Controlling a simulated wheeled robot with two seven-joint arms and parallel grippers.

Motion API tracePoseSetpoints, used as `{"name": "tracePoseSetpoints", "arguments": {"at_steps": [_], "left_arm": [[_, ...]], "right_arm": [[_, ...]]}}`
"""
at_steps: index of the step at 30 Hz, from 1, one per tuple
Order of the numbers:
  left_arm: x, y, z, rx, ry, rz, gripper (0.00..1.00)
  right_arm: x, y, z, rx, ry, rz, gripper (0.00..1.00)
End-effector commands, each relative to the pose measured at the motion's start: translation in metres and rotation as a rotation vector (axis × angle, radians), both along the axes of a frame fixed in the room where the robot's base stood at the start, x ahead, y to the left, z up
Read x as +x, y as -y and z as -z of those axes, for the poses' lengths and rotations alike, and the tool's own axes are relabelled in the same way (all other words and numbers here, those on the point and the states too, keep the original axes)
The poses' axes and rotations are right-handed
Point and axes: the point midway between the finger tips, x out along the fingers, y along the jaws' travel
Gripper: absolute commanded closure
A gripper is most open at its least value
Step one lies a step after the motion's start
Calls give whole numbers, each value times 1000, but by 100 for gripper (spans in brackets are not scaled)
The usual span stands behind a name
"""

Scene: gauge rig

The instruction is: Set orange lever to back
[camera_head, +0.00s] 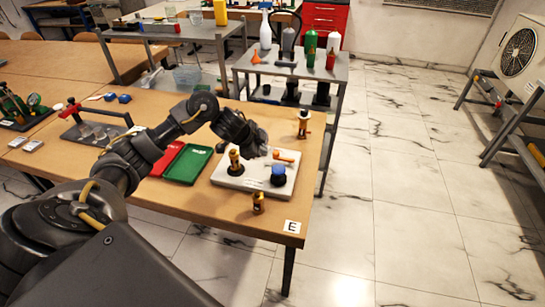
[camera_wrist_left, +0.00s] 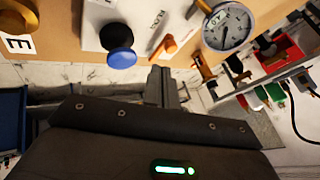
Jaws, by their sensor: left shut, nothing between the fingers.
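The orange lever (camera_head: 288,155) stands on a white base plate (camera_head: 254,190) near the right end of the wooden table. My left gripper (camera_head: 262,151) is just to the left of the lever, above the plate; contact cannot be told. In the left wrist view the lever (camera_wrist_left: 163,46) lies just beyond the shut fingertips (camera_wrist_left: 161,73), with nothing held between them. A blue knob (camera_head: 278,174) is in front of the lever and shows in the left wrist view (camera_wrist_left: 121,51) too. My right gripper is out of view.
Brass fittings stand behind (camera_head: 303,124) and in front (camera_head: 258,204) of the plate. A green tray (camera_head: 188,164) and a red tray (camera_head: 164,158) lie to its left. A label E (camera_head: 292,227) marks the table's front corner. Open floor lies to the right.

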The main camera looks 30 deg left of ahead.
Motion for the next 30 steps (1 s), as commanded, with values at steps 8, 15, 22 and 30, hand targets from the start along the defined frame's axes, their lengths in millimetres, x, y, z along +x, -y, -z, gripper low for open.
{"name": "tracePoseSetpoints", "arguments": {"at_steps": [8, 15, 22, 30], "left_arm": [[28, 6, 42, -2, -4, -3, 100], [46, 9, 65, -1, -2, -2, 100], [51, 10, 71, 1, -1, 0, 100], [51, 10, 71, 0, 0, 0, 100]], "right_arm": [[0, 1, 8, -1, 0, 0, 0], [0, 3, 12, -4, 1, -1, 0], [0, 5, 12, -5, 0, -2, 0], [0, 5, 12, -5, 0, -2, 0]]}}
